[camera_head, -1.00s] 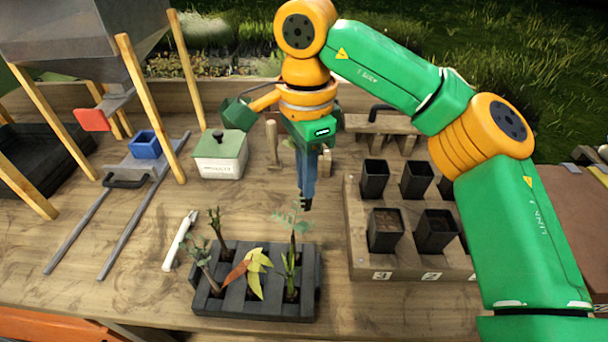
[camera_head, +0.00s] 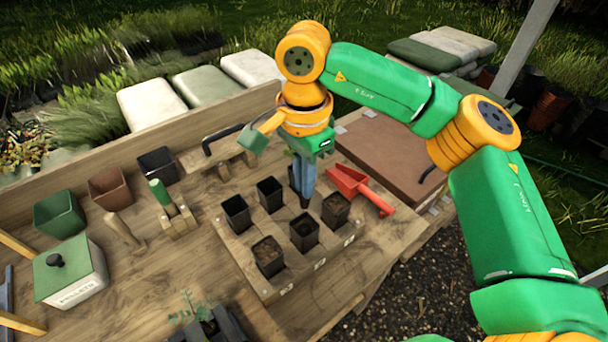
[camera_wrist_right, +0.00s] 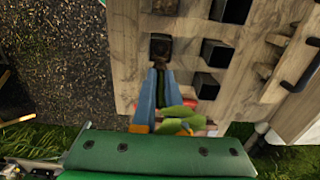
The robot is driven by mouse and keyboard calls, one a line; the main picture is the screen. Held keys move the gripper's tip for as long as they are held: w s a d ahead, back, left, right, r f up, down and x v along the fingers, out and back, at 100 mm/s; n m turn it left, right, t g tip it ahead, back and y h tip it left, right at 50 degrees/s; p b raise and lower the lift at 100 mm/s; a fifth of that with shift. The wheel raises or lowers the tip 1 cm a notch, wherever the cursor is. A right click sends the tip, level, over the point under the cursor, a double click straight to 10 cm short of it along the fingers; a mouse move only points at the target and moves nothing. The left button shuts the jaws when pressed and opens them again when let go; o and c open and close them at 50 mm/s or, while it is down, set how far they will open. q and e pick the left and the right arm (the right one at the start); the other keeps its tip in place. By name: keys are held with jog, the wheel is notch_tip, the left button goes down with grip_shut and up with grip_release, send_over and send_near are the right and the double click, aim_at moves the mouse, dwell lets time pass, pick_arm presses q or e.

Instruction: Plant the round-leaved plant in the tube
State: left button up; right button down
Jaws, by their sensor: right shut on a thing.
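My right gripper (camera_head: 304,203) points down over the right end of the tube rack (camera_head: 262,290), with its blue fingers shut. Square black tubes stand in two rows. The front row has a left tube (camera_head: 269,266), a middle tube (camera_head: 304,243) and a right tube (camera_head: 336,217), with brown soil visible. A soil-filled tube (camera_wrist_right: 160,47) lies just beyond the fingertips in the wrist view. My left gripper is out of view.
A red trowel (camera_head: 358,188) lies right of the gripper. Back tubes (camera_head: 237,215) look dark inside. The dark plant tray (camera_head: 232,328) is at the bottom edge. A lidded pellet box (camera_head: 72,280), a mallet (camera_head: 124,230) and coloured pots (camera_head: 60,216) stand left.

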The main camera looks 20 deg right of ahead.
aim_at(304, 208)
jog(key=shift+w+f+b, duration=0.1)
jog(key=shift+f+b, duration=3.05)
jog(key=shift+f, duration=0.85)
jog(key=shift+f, duration=0.15)
jog(key=shift+f+b, duration=0.5)
jog(key=shift+b, duration=0.05)
jog(key=shift+f, duration=0.15)
jog(key=shift+f+b, duration=0.75)
jog(key=shift+f, duration=0.05)
jog(key=shift+f+b, duration=0.55)
jog(key=shift+f, duration=0.05)
